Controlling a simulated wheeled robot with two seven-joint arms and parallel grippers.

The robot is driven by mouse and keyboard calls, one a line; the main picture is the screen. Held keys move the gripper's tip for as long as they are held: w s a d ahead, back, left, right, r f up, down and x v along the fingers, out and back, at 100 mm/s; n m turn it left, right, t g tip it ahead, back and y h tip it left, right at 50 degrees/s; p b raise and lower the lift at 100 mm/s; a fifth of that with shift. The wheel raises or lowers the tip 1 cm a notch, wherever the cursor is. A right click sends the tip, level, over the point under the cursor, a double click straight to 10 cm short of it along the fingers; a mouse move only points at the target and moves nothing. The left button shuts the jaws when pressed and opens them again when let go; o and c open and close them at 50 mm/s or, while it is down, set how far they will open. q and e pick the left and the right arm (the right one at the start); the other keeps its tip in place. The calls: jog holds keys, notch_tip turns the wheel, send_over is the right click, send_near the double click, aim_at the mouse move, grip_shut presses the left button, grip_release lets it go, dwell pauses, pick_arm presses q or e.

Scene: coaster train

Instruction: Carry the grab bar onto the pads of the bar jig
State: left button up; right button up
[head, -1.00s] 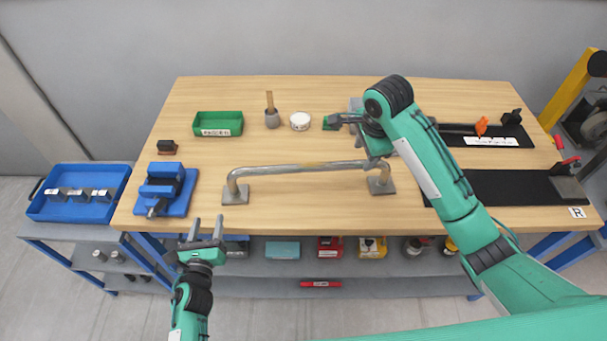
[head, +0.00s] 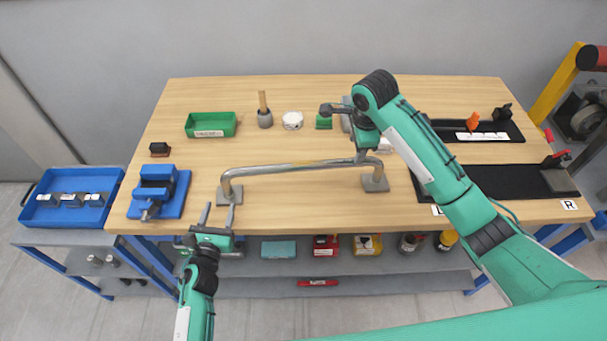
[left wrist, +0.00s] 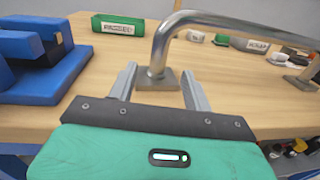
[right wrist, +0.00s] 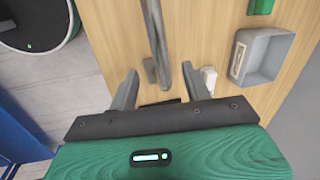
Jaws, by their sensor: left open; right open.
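The grab bar (head: 290,168) is a bent metal tube with a square flange at each end, lying on the wooden table near its front. My left gripper (head: 218,214) is open at the bar's left end. In the left wrist view, the bar's leg and flange (left wrist: 157,78) appear between the open fingers. My right gripper (head: 361,150) is open and points down at the bar's right end; in the right wrist view the tube (right wrist: 158,35) runs between its fingers. I cannot tell whether either touches it. Black boards with clamps (head: 497,182) at right may be the bar jig, partly hidden by my right arm.
A blue vise (head: 158,190) stands left of the bar. A green bin (head: 211,125), a pot with a wooden handle (head: 265,118) and a white round item (head: 292,121) stand behind. A blue tray (head: 70,215) is at far left. Bare table lies between vise and bar.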

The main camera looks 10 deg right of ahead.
aim_at(225, 189)
pick_arm(q)
jog(key=w, duration=0.3)
jog(key=w+d, duration=0.1)
jog(key=w, duration=0.5)
jog(key=shift+d, duration=0.35)
pick_arm(e)
jog(key=f, duration=0.3)
jog(key=w+f, duration=0.1)
jog(key=f, duration=0.5)
jog(key=shift+w, duration=0.4)
pick_arm(q)
jog(key=shift+s, duration=0.1)
jog(key=shift+c, duration=0.4)
pick_arm(e)
jog(key=shift+c, duration=0.4)
pick_arm(q)
grip_shut()
pick_arm(e)
grip_shut()
jog(key=shift+r, duration=0.1)
pick_arm(q)
jog(key=shift+r, duration=0.15)
pick_arm(e)
jog(key=shift+w+r, duration=0.1)
